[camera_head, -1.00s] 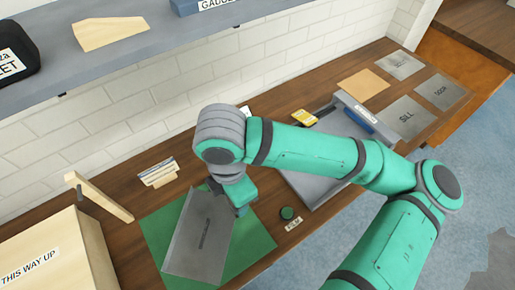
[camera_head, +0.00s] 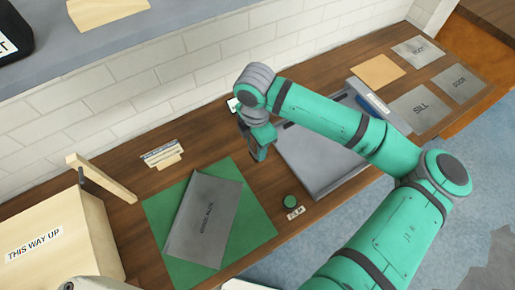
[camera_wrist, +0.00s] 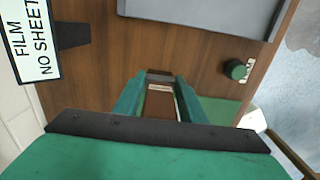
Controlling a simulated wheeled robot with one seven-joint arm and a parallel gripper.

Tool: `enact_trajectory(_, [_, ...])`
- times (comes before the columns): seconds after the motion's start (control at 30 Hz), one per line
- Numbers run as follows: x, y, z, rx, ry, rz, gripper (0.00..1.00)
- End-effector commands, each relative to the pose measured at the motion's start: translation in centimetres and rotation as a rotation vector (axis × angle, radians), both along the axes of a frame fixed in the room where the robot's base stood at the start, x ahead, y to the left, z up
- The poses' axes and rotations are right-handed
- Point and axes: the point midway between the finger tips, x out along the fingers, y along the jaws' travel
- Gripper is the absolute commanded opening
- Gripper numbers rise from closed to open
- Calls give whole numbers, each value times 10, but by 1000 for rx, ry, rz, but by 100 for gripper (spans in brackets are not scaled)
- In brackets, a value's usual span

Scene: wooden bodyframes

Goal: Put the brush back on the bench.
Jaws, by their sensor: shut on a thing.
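My gripper (camera_head: 258,148) is above the wooden bench (camera_head: 150,200), between the green mat and a large grey tray-like panel. In the wrist view my gripper (camera_wrist: 160,95) is shut on a narrow brown piece with a pale band, which seems to be the brush (camera_wrist: 160,102). Its lower end and bristles cannot be made out. In the head view the arm and fingers hide most of it. Whether it touches the bench is not clear.
A grey plate (camera_head: 205,220) lies on the green mat (camera_head: 258,222). A green button (camera_head: 290,201) sits right of the mat, and the grey panel (camera_head: 320,165) beyond it. A small labelled rack (camera_head: 163,155) stands by the wall. A wooden box (camera_head: 55,240) is at left. A "FILM NO SHEET" sign (camera_wrist: 30,40) shows in the wrist view.

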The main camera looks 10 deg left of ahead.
Motion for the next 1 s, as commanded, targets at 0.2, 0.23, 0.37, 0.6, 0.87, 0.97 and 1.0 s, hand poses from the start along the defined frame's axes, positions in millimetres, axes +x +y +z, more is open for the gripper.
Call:
enact_trajectory(0.2, [8, 0, -10, 1, 1, 0, 15])
enact_trajectory(0.23, [10, 0, -12, 1, 1, 0, 15])
enact_trajectory(0.37, [14, -1, -27, -1, 1, 0, 15])
enact_trajectory(0.6, [14, 0, -47, 1, -1, 0, 15])
enact_trajectory(0.87, [14, 0, -49, 1, 1, 0, 15])
enact_trajectory(0.97, [14, 0, -50, 0, 0, 0, 47])
enact_trajectory(1.0, [14, 0, -50, 0, 0, 0, 56])
